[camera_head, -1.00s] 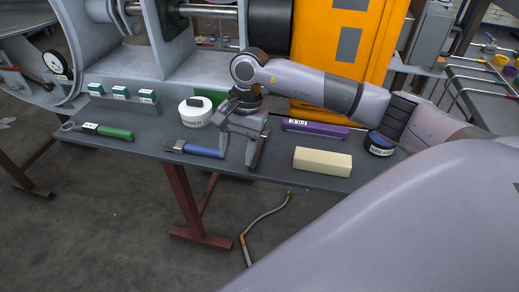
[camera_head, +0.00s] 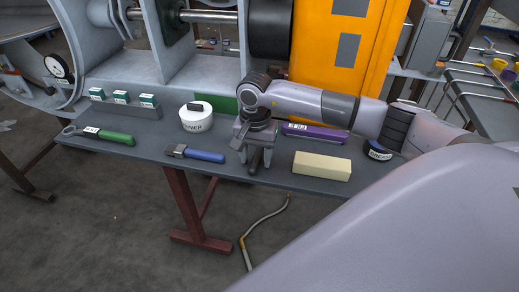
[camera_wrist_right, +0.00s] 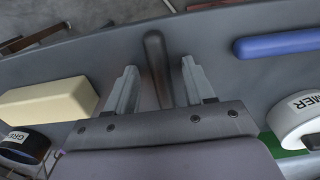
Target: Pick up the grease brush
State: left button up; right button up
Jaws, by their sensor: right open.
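A dark brown rounded handle (camera_wrist_right: 154,48) lies on the bench in the right wrist view, between the open fingers of my right gripper (camera_wrist_right: 160,70). It may be the grease brush's handle; its other end is hidden under the gripper. In the head view my right gripper (camera_head: 255,163) points down over the bench near its front edge and mostly covers that spot. A blue-handled tool (camera_head: 196,154) lies left of the gripper and shows as a blue handle in the right wrist view (camera_wrist_right: 280,43). My left gripper is not in view.
The grey bench (camera_head: 150,143) also holds a cream block (camera_head: 321,167), a purple item (camera_head: 315,133), a white primer tub (camera_head: 196,118), a grease tub (camera_head: 378,151), a green-handled tool (camera_head: 112,136) and small green-and-white boxes (camera_head: 121,97). An orange panel stands behind.

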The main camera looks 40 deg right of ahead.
grip_shut()
jog(key=shift+r, duration=0.15)
notch_tip(320, 180, up, 20)
jog(key=shift+b, duration=0.35)
